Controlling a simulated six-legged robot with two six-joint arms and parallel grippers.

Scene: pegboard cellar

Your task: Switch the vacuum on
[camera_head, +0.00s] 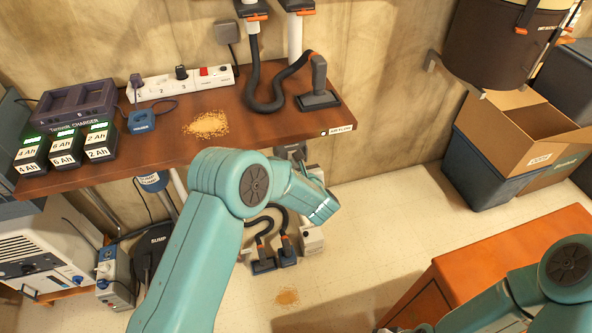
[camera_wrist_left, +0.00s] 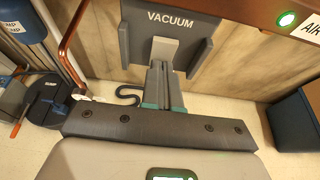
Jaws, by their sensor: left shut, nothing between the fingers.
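In the left wrist view a dark grey box marked VACUUM (camera_wrist_left: 195,48) hangs under the bench edge. A light grey paddle (camera_wrist_left: 165,48) sticks out of its middle. My left gripper (camera_wrist_left: 161,70) is shut and empty, its fingertips just below the paddle in the picture. I cannot tell whether they touch it. In the head view my left arm reaches to the bench's front edge and hides most of the box and the fingers.
The bench (camera_head: 165,150) carries a charger (camera_head: 75,105), a power strip (camera_head: 185,82), a sawdust pile (camera_head: 207,124) and a hose nozzle (camera_head: 318,85). A green-lit airflow label (camera_head: 340,130) sits at its edge. An orange cabinet (camera_head: 480,260) stands right; floor between is mostly clear.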

